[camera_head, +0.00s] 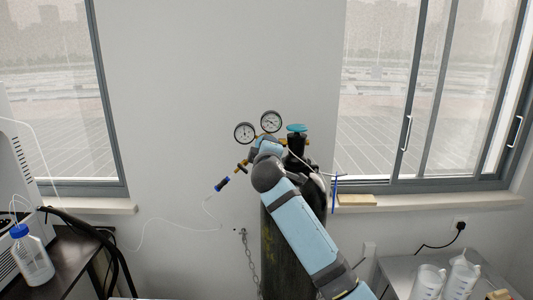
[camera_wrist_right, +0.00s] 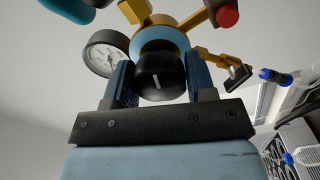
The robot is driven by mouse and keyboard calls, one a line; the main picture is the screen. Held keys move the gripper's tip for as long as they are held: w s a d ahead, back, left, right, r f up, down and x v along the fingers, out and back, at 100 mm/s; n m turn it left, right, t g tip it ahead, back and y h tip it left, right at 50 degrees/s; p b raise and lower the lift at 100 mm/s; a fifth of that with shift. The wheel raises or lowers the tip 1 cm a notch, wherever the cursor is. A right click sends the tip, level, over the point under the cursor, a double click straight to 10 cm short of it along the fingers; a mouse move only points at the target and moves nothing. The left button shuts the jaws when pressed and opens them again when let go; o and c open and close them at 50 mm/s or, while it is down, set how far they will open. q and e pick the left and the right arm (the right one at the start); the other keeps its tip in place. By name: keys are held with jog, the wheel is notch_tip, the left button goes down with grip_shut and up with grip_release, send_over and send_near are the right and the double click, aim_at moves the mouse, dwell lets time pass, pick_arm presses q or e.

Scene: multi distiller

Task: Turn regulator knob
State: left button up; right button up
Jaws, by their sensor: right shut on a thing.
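The regulator knob (camera_wrist_right: 162,78) is black with a white line on its face. In the right wrist view it sits between the two fingers of my right gripper (camera_wrist_right: 160,88), which is shut on it. In the head view my right arm covers the knob, and my right gripper (camera_head: 262,148) is at the regulator, its fingers mostly hidden. A round gauge (camera_wrist_right: 106,54) shows left of the knob in the wrist view. Two gauges, one left (camera_head: 244,132) and one right (camera_head: 271,121), stand above the gripper in the head view. My left gripper is in neither view.
A dark gas cylinder (camera_head: 282,255) with a teal valve handle (camera_head: 296,128) stands against the wall, partly behind my arm. A chain (camera_head: 249,262) hangs beside it. A bottle with a blue cap (camera_head: 32,258) stands at left. White beakers (camera_head: 428,283) stand at lower right.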

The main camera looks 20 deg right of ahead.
jog(key=shift+m, duration=0.3)
jog(key=o, duration=0.9)
jog(key=b+v, duration=0.2)
jog(key=v, duration=1.1)
jog(key=shift+s+a, duration=0.1)
jog(key=shift+s, duration=0.3)
